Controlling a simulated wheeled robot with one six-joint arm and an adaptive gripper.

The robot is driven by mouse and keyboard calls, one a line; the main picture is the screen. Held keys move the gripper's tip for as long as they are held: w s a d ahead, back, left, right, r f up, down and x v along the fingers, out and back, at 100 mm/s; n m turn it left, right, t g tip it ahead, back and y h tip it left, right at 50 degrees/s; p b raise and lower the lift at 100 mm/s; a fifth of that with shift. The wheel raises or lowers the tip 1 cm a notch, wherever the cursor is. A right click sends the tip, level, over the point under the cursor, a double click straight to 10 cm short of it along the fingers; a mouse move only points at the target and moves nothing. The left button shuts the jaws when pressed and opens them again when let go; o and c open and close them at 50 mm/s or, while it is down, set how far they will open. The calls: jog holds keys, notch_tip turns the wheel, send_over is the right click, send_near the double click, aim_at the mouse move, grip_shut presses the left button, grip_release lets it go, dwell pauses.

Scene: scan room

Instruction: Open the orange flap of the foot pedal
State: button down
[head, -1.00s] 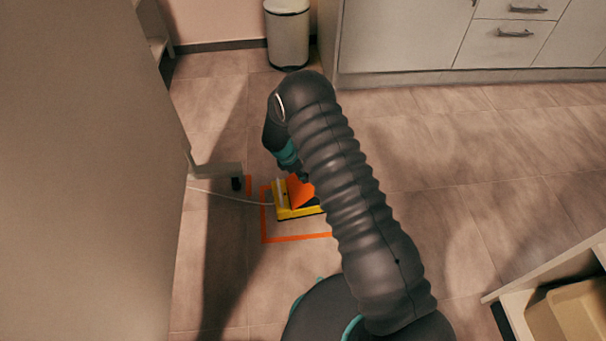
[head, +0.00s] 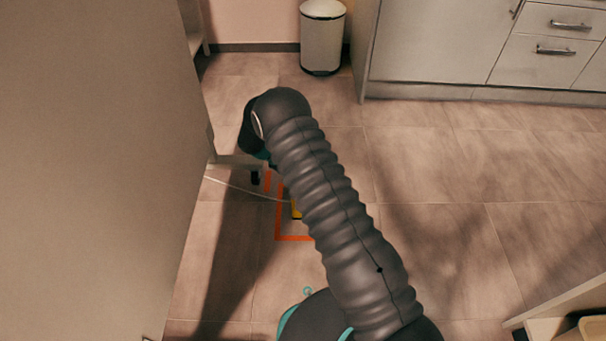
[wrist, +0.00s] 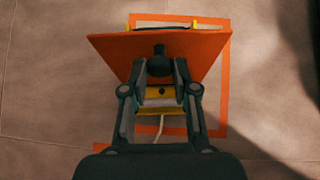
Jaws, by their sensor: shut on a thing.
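The foot pedal is yellow; a sliver of its body (head: 296,209) shows in the head view beside my arm, which hides the rest. In the wrist view its yellow body (wrist: 155,104) shows between and behind my fingers. The orange flap (wrist: 112,52) spans the upper middle of the wrist view as a broad plate, raised over the pedal. In the head view my arm hides the gripper and the flap.
An orange tape outline (head: 290,239) marks the floor around the pedal. A white cable (head: 240,188) runs left from it. A large panel (head: 90,150) stands close on the left. A bin (head: 322,40) and cabinets (head: 440,45) stand at the back.

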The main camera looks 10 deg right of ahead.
jog(key=shift+a+f, duration=0.4)
jog(key=shift+a, duration=0.4)
jog(key=shift+s, duration=0.15)
jog(key=c, duration=0.9)
grip_release()
jog(key=shift+f, duration=0.15)
jog(key=shift+d, duration=0.1)
jog(key=shift+r, duration=0.2)
jog(key=shift+a+r, duration=0.35)
jog(key=v, duration=1.1)
